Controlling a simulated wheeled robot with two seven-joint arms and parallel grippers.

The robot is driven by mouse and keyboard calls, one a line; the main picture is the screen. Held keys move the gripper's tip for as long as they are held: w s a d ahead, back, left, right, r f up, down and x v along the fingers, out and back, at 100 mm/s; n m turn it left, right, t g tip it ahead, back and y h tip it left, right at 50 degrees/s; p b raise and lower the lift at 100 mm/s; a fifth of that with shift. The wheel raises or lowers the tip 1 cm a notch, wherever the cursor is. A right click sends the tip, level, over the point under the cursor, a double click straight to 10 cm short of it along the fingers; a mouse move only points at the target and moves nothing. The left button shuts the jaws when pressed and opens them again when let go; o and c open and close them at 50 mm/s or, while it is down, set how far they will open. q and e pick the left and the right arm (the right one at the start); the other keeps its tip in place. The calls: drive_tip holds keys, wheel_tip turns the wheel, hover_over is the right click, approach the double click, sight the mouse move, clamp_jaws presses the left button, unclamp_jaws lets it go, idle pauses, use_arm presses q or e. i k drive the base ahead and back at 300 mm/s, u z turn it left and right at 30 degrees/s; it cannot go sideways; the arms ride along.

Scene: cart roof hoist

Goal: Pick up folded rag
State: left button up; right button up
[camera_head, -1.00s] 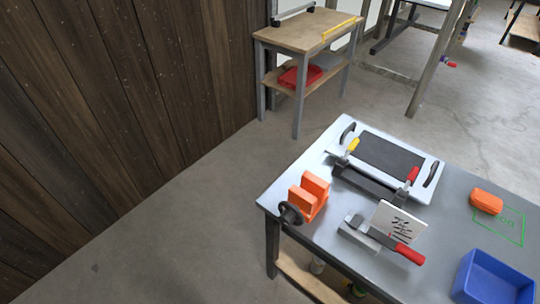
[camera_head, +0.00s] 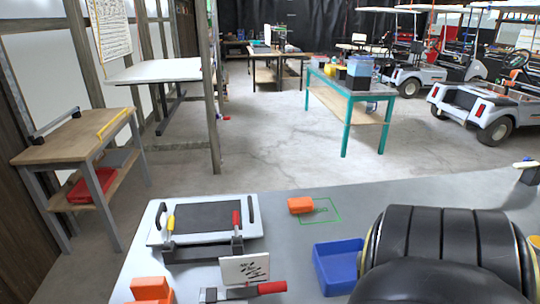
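A small orange bundle with rounded edges (camera_head: 301,205) lies on the grey worktable (camera_head: 285,241), at the corner of a green outlined rectangle (camera_head: 322,211). It looks like the folded rag, though its folds are too small to make out. Nothing touches it from above. Neither of my grippers shows in this view. A large black ribbed form at the lower right looks like part of my own arm and hides that part of the table.
A blue bin (camera_head: 338,265) stands right of a clamp fixture with a white plate (camera_head: 244,269). A tray with a dark pad (camera_head: 205,217) and orange blocks (camera_head: 151,290) are to the left. A wooden side table (camera_head: 70,138) and a green-legged table (camera_head: 347,95) stand beyond.

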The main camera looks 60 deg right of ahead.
sight(302, 204)
drive_tip(key=z, duration=2.15)
